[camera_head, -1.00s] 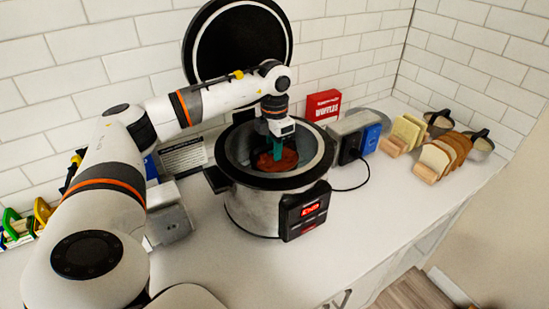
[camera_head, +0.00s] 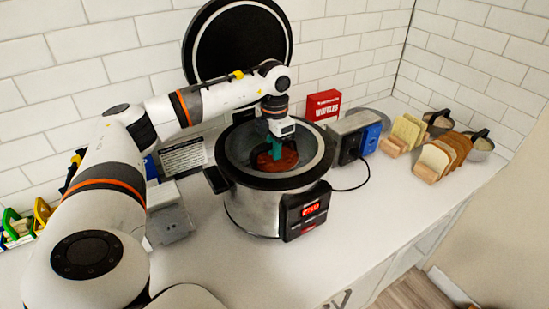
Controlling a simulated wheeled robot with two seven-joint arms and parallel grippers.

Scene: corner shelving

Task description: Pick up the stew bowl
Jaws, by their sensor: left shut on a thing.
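The stew bowl (camera_head: 285,163), with a reddish-brown surface, sits inside the large silver and black cooker (camera_head: 253,208). The cooker stands on the white counter with its round black lid (camera_head: 238,45) raised behind it. My left gripper (camera_head: 276,152) reaches down into the cooker from above, its green fingers at the reddish-brown surface. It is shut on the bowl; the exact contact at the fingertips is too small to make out. The cooker's rim and my gripper hide part of the bowl. My right gripper is not in view.
A red box (camera_head: 323,104) and a grey and blue appliance (camera_head: 357,137) stand right of the cooker. Bread slices in wooden racks (camera_head: 443,158) and metal pots are farther right. A grey device (camera_head: 171,218) sits left. The front counter is clear.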

